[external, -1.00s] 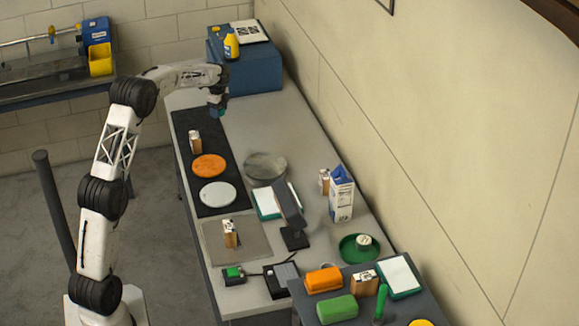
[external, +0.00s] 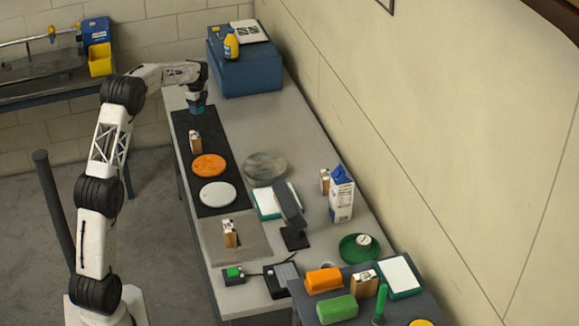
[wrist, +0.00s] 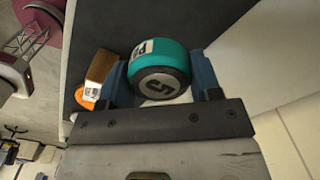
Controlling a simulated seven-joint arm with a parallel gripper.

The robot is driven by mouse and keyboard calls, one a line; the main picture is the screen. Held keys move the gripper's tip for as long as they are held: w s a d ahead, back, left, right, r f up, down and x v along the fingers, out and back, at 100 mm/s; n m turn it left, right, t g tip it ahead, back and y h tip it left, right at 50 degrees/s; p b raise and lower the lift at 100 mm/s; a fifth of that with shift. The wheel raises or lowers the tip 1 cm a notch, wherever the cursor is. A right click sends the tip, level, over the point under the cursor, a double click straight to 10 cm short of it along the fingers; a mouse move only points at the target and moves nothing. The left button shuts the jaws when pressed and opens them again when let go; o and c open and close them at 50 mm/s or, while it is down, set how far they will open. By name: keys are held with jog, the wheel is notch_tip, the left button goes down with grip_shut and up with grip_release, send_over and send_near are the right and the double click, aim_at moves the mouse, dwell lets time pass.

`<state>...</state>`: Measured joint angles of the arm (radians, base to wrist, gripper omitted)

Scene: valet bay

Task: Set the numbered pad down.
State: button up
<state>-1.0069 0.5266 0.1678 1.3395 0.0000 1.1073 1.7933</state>
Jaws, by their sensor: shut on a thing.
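The numbered pad (wrist: 158,62) is a short teal cylinder with a dark end face, a white label showing a 5 and another label on its side. My gripper (wrist: 164,76) is shut on it, with a blue finger on either side. In the external view my gripper (external: 197,108) points down at the far end of the black mat (external: 183,124). The pad shows there only as a small teal patch. I cannot tell whether it touches the mat.
On the mat, a small wooden block (external: 195,142) stands near my gripper, with an orange disc (external: 209,166) and a white disc (external: 217,194) nearer the camera. A blue case (external: 250,73) stands behind to the right. Bare bench lies right of the mat.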

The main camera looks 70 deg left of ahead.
send_over(200, 130)
jog(key=shift+f, duration=2.25)
jog(key=shift+f, duration=2.5)
jog(key=shift+f, duration=0.15)
jog(key=o, duration=0.9)
notch_tip(200, 130, up, 12)
jog(key=shift+r, duration=0.15)
